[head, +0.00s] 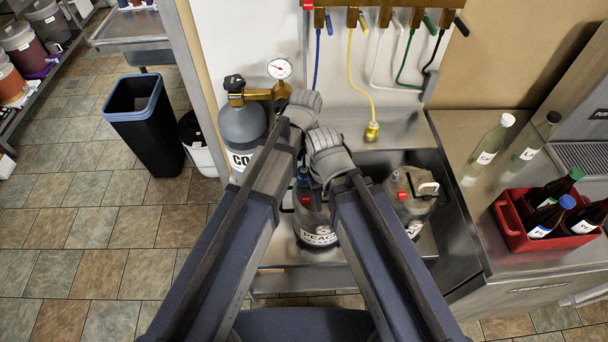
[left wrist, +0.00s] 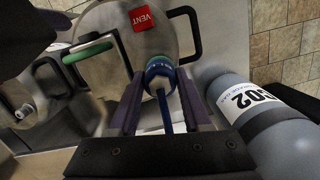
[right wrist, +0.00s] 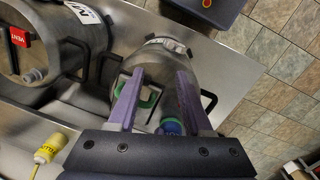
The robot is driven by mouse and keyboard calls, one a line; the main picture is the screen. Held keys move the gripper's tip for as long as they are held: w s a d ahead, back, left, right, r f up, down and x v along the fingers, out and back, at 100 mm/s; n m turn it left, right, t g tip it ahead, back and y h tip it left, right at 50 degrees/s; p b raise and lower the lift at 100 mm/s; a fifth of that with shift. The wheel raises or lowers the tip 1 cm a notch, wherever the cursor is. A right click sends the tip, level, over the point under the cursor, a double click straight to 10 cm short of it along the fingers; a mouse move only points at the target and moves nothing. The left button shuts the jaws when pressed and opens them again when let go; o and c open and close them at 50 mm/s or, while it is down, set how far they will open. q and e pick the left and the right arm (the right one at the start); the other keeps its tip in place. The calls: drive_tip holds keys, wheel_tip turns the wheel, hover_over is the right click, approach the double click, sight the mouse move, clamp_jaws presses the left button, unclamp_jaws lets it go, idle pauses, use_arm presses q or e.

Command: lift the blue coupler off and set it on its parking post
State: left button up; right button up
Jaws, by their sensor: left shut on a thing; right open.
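The blue coupler (left wrist: 160,68) is between the fingers of my left gripper (left wrist: 160,78), which is shut on it. It lies over the edge of the PEACH keg (head: 318,228), with a blue hose running from it; whether it still touches the keg is unclear. The coupler also shows in the head view (head: 304,178) and in the right wrist view (right wrist: 172,127). My right gripper (right wrist: 160,76) is open and empty above the same keg, beside its green handle (right wrist: 150,98). Arm parts hide both gripper tips in the head view. I cannot pick out the parking post.
A second keg (head: 412,190) with a red tag stands to the right in the steel sink (head: 440,270). A CO2 cylinder (head: 241,130) stands at the left. A red crate (head: 510,232) of bottles sits on the right counter.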

sight(304, 169)
use_arm(q)
clamp_jaws()
drive_tip(key=shift+r, duration=0.1)
use_arm(e)
drive_tip(key=shift+r, duration=0.1)
use_arm(q)
wheel_tip(304, 169, up, 10)
drive_tip(key=p, duration=1)
use_arm(e)
wheel_tip(304, 169, up, 10)
